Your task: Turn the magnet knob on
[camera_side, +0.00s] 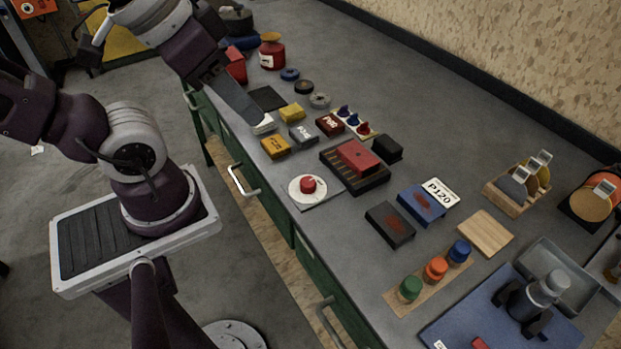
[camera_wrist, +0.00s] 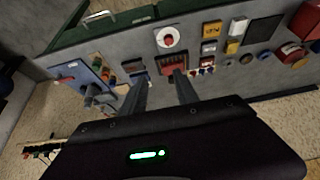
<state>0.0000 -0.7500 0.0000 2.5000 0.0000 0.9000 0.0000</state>
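A red knob (camera_side: 308,184) sits on a round white dial on a grey square plate near the bench's front edge. It also shows in the wrist view (camera_wrist: 168,40), beyond my fingertips. A dark device with a grey cylindrical top (camera_side: 546,289) stands on a blue board (camera_side: 462,328) at lower right; I cannot tell which of these is the magnet knob. My gripper (camera_side: 263,124) is above the bench's front edge, up and left of the red knob. In the wrist view my gripper (camera_wrist: 160,75) has its two fingers apart with nothing visible between them.
A red block on a dark slatted base (camera_side: 356,158) lies right of the dial. Small yellow, grey and red boxes (camera_side: 303,136) lie near my gripper. Green, orange and blue knobs (camera_side: 436,268) stand on a wooden strip. Bare bench (camera_side: 345,240) lies below the dial.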

